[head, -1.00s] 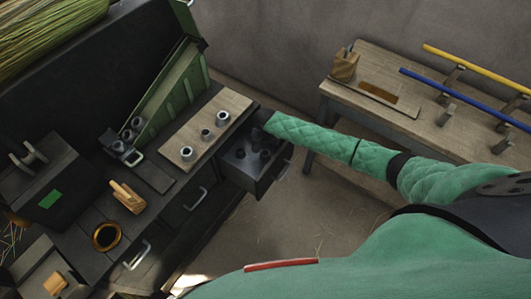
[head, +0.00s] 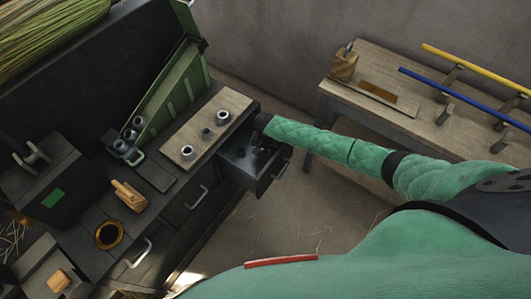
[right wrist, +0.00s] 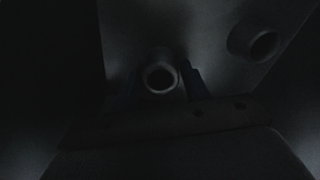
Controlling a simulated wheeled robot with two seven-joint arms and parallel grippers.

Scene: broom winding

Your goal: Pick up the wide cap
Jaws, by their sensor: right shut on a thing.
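My right gripper (right wrist: 162,84) is shut on a dark round cap (right wrist: 160,65) with a hole in its end. The cap sits between the two fingers in the right wrist view. A second round cap (right wrist: 262,42) stands apart at the upper right there. In the head view my right gripper (head: 261,123) is at the far end of the open drawer (head: 274,176), mostly hidden by its sleeve. Small dark parts (head: 256,150) show inside the drawer. The wrist view is too dark to tell how wide the held cap is. My left gripper is out of view.
A wooden board (head: 180,138) on the dark bench carries several grey caps. A green rack (head: 175,98), a wooden block (head: 128,196) and a brass ring (head: 109,235) are also on the bench. A wooden table (head: 385,75) stands at the right. Floor between is clear.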

